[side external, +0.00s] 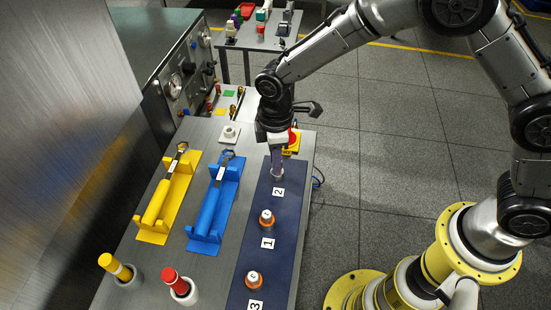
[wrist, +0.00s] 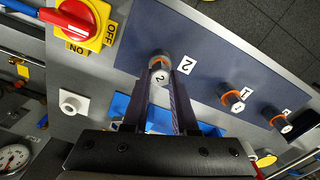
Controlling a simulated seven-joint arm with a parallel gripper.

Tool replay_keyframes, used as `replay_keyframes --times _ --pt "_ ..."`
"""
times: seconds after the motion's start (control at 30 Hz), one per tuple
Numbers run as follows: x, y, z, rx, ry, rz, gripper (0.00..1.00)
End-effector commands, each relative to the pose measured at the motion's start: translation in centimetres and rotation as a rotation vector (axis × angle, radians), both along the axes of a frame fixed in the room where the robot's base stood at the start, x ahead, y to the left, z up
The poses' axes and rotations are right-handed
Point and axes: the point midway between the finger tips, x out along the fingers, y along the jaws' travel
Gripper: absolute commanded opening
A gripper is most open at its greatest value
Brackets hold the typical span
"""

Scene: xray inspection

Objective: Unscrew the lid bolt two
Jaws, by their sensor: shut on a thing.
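Lid bolt two is the bolt (wrist: 160,60) by the label 2 on the dark blue panel (side external: 262,205). It has a grey cap marked 2 and an orange ring beneath. My gripper (wrist: 163,78) is shut on this bolt, with a finger on either side of its cap. In the side external view my gripper (side external: 277,172) points down at the far end of the panel and hides most of the bolt. The bolt appears to be at the panel; whether it is lifted cannot be told.
Bolt one (side external: 266,218) and bolt three (side external: 254,279) stand on the same panel. A red and yellow switch (wrist: 82,22) is close beside my gripper. A blue holder (side external: 216,200) and a yellow holder (side external: 168,200) carry tools to the left. Red (side external: 179,285) and yellow (side external: 118,268) capped cylinders stand in front.

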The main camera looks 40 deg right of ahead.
Motion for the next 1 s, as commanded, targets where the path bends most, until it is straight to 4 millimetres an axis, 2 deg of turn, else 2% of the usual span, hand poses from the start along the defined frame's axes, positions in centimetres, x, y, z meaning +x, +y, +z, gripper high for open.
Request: replay_keyframes --times 0.7,1.0 --pt "0.0 0.0 2.7 0.001 -0.002 0.000 0.00" --pt "0.0 0.0 3.1 0.000 0.000 0.000 0.00"
